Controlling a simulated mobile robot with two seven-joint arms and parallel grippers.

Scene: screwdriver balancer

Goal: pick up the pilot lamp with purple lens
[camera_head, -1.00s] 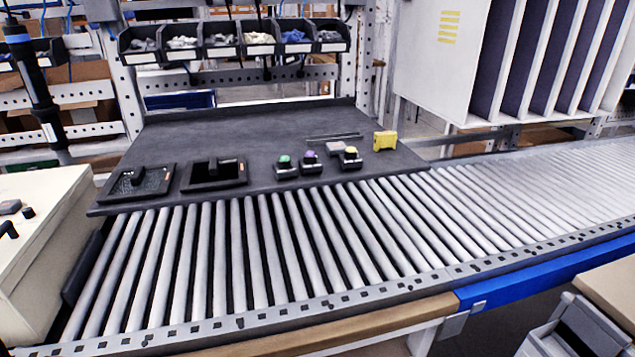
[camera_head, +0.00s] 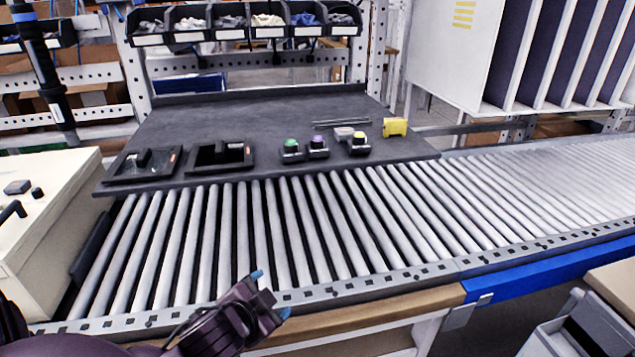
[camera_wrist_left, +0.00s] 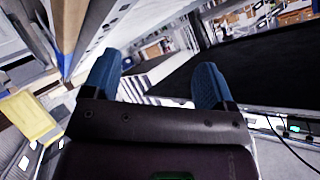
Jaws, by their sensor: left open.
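The pilot lamp with the purple lens (camera_head: 318,147) stands on the dark work mat (camera_head: 240,115), near its front edge in the head view. A lamp with a green lens (camera_head: 291,150) is just to its left. My left gripper (camera_head: 269,292) is low in the head view, over the conveyor's front edge, well in front of the lamps. It is open and empty. Its two blue fingertips (camera_wrist_left: 157,82) stand apart in the left wrist view. My right gripper is out of view.
Two black trays (camera_head: 145,165) (camera_head: 220,156) lie left on the mat. A yellow block (camera_head: 395,127), a small pale block (camera_head: 344,133) and thin rods (camera_head: 341,122) lie near the lamps. Bins (camera_head: 228,22) hang behind. The roller conveyor (camera_head: 330,215) in front is clear.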

